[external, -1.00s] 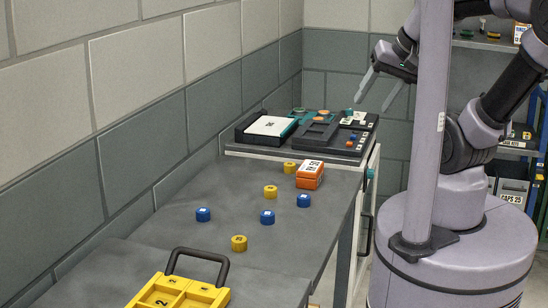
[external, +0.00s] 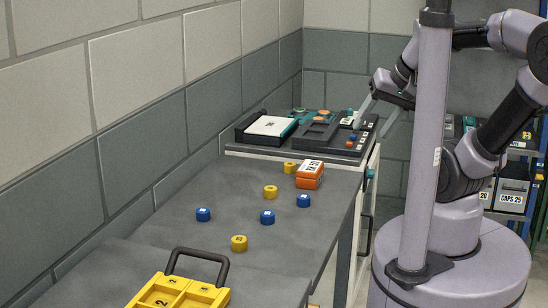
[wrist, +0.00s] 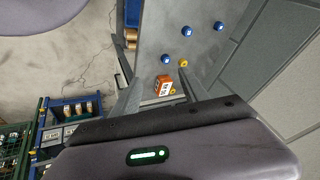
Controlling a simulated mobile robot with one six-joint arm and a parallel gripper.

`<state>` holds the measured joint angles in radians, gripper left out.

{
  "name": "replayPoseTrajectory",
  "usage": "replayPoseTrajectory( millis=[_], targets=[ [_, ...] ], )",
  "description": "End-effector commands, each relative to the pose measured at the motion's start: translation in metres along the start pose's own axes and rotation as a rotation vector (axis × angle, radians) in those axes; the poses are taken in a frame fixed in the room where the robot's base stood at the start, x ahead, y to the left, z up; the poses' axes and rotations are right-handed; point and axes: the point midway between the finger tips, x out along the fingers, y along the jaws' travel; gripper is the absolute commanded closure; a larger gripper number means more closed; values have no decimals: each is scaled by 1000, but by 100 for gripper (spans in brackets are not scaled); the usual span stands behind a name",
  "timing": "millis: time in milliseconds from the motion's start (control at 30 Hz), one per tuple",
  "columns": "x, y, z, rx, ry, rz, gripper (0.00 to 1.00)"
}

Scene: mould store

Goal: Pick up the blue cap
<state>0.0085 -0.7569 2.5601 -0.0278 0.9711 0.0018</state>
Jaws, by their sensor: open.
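Three blue caps lie on the grey table in the external view: a left one (external: 203,215), a middle one (external: 267,217) and a right one (external: 303,200). In the wrist view, three blue caps also show, at the upper right (wrist: 219,26), upper middle (wrist: 186,31) and nearer the gripper (wrist: 165,59). My gripper (external: 377,113) is open, with nothing between its fingers. It is in the air by the right side of the far workbench, well apart from the caps.
Yellow caps (external: 239,243) and an orange box (external: 309,175) share the table (external: 190,248). A yellow handled tray (external: 182,292) stands in front. A dark organiser (external: 318,132) is on the far bench. A wall borders the left; a shelf with bins (external: 512,195) stands at right.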

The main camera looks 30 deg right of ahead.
Motion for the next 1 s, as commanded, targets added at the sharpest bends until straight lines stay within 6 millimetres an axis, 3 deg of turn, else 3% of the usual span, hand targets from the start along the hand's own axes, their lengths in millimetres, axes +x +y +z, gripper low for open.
replayPoseTrajectory(
  millis=[567,700,767,867,1000],
  targets=[
    [0,0,-1,4,-2,0,43],
    [7,-12,-28,188,-80,22,43],
    [19,-20,-53,362,-144,48,43],
    [57,-28,-97,696,-255,111,43],
    [125,-21,-136,1109,-377,221,43]
  ],
)
